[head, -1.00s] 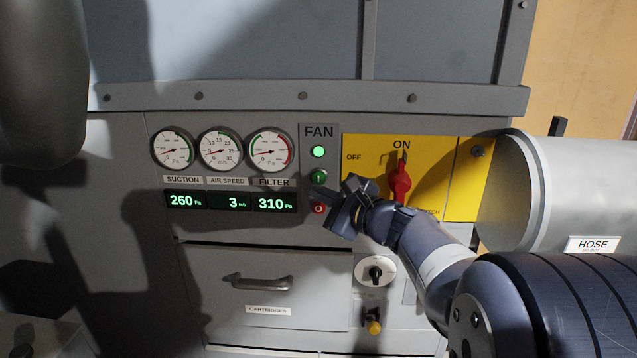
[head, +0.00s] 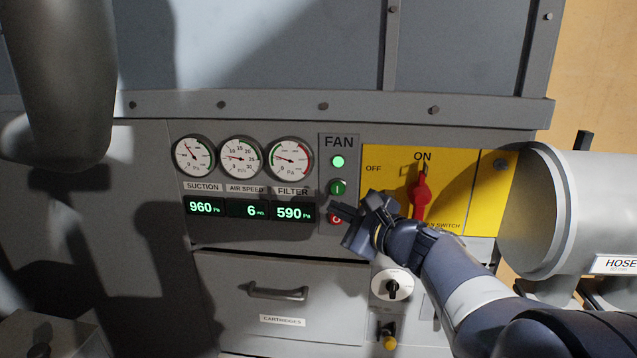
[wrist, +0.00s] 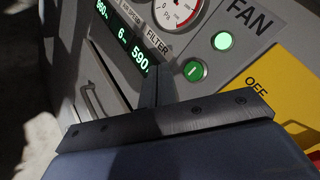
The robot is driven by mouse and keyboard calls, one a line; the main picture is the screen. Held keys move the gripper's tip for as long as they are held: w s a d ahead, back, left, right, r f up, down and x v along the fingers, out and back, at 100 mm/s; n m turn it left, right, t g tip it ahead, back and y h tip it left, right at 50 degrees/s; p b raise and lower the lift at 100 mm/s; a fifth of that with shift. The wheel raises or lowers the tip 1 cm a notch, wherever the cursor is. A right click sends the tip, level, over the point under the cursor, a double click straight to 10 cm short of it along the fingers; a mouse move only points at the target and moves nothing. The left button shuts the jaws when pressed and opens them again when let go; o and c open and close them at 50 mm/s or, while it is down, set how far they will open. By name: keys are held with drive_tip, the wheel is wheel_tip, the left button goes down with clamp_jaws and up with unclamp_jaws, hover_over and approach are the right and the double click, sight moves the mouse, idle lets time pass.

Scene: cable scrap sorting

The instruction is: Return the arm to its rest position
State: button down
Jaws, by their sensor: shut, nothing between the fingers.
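My gripper (head: 342,212) is in front of the fan panel, just below the green start button (head: 337,187). Its fingers are shut with nothing between them. In the head view the fingers partly cover the red stop button (head: 334,217). In the wrist view the shut fingers (wrist: 156,88) point at the panel left of the green button (wrist: 194,70), and a gap to the panel is hard to judge. The green lamp (head: 338,162) under the FAN label is lit. The red rotary switch (head: 421,195) on the yellow plate points to ON.
Three dials (head: 241,157) stand above digital readouts showing 960, 6 and 590. A drawer with a handle (head: 277,292) is below. A large hose pipe (head: 560,215) juts out at right, close to my arm. A selector knob (head: 392,286) sits under my wrist.

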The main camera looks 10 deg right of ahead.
drive_tip(key=p, duration=0.1)
drive_tip(key=w+p, duration=0.2)
drive_tip(key=shift+d+r+p, duration=0.25)
drive_tip(key=shift+d+p, duration=0.05)
drive_tip(key=shift+p, duration=0.1)
drive_tip(key=s+a+b, duration=0.2)
drive_tip(key=s, duration=0.3)
drive_tip(key=shift+s+f, duration=0.25)
drive_tip(key=shift+s, duration=0.15)
drive_tip(key=shift+w+d, duration=0.1)
